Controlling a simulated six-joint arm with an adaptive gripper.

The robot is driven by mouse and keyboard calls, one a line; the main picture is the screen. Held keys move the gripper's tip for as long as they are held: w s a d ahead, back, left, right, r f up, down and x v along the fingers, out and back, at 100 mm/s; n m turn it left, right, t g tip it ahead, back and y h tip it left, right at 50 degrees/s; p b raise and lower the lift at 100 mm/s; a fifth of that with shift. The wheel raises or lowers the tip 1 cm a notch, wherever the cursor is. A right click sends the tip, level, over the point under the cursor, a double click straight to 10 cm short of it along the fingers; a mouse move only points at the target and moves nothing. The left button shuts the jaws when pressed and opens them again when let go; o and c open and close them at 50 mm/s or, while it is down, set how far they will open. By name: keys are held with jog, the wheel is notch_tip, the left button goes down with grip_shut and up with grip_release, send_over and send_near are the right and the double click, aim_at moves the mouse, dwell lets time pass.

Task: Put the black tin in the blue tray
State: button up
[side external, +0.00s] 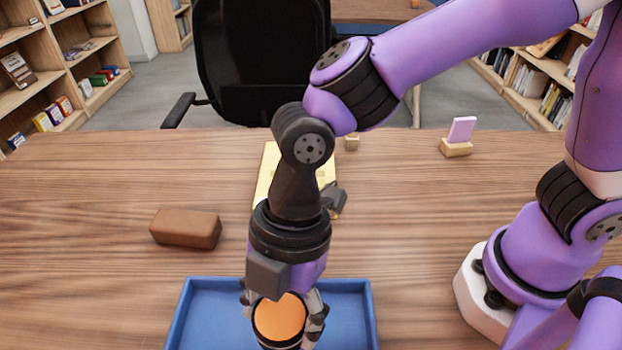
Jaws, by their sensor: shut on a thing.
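The blue tray (207,318) lies at the near edge of the table, cut off by the bottom of the side external view. My gripper (284,324) points down over the tray, with a finger on either side of a black tin with an orange top (280,317). It is shut on this tin. The tin is within the tray's outline. Its lower part is cut off, so I cannot tell whether it touches the tray floor.
A brown block (186,229) lies left of my arm. A yellow flat item (266,172) is partly hidden behind my arm. A small wooden stand with a pink card (461,130) is at the back right. A black chair (262,60) stands behind the table.

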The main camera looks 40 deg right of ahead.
aim_at(269, 304)
jog(key=shift+w+d+f, duration=0.1)
jog(key=shift+w+f, duration=0.3)
jog(key=shift+w, duration=0.2)
jog(key=shift+w+d+f, duration=0.1)
jog(key=shift+w+f, duration=0.25)
jog(key=shift+w, duration=0.2)
jog(key=shift+w+f, duration=0.15)
jog(key=shift+f, duration=1.9)
jog(key=shift+f, duration=0.1)
jog(key=o, duration=1.2)
